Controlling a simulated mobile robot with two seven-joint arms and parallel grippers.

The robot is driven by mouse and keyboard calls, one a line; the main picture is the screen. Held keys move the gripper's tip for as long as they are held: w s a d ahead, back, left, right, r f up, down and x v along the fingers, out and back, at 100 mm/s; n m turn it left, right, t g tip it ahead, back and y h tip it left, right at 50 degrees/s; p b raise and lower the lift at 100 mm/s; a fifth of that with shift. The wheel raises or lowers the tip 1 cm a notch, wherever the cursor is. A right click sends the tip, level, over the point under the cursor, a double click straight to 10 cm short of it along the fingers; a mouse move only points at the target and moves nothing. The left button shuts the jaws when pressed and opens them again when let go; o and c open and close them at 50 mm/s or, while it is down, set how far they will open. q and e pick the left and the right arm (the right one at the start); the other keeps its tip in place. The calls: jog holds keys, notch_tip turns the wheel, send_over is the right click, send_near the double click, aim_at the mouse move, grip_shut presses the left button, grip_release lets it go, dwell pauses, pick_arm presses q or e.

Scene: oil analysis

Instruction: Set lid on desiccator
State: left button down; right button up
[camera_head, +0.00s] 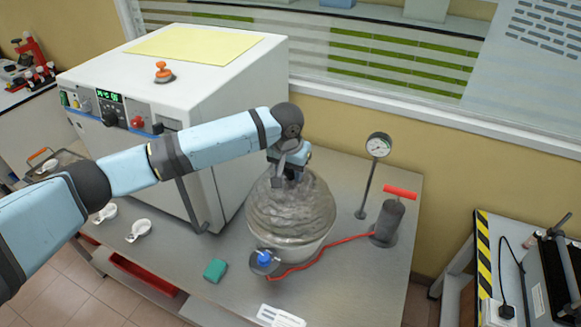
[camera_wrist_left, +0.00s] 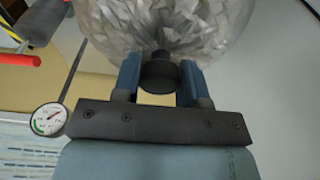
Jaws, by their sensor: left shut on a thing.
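The glass lid (camera_head: 290,203) is a clear dome and appears over the desiccator bowl (camera_head: 287,250) on the steel table. My left gripper (camera_head: 292,172) is above it, shut on the dark knob at the top of the lid. In the left wrist view, the two blue fingers of the gripper (camera_wrist_left: 159,80) stand on either side of the knob (camera_wrist_left: 159,77), and the lid (camera_wrist_left: 165,25) spreads out beyond it. I cannot tell whether the lid's rim touches the bowl. My right gripper is not in view.
A white oven (camera_head: 205,85) stands left of the desiccator. A pressure gauge (camera_head: 379,146) on a stand and a grey pump (camera_head: 388,222) with a red handle stand to the right. A red hose (camera_head: 325,250) crosses the table. A green sponge (camera_head: 215,270) lies in front.

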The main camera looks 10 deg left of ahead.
pick_arm(q)
jog(key=shift+w, duration=0.1)
dwell(0.4)
jog(key=shift+f, duration=0.55)
jog(key=c, duration=0.6)
grip_release()
jog(key=shift+f, duration=0.15)
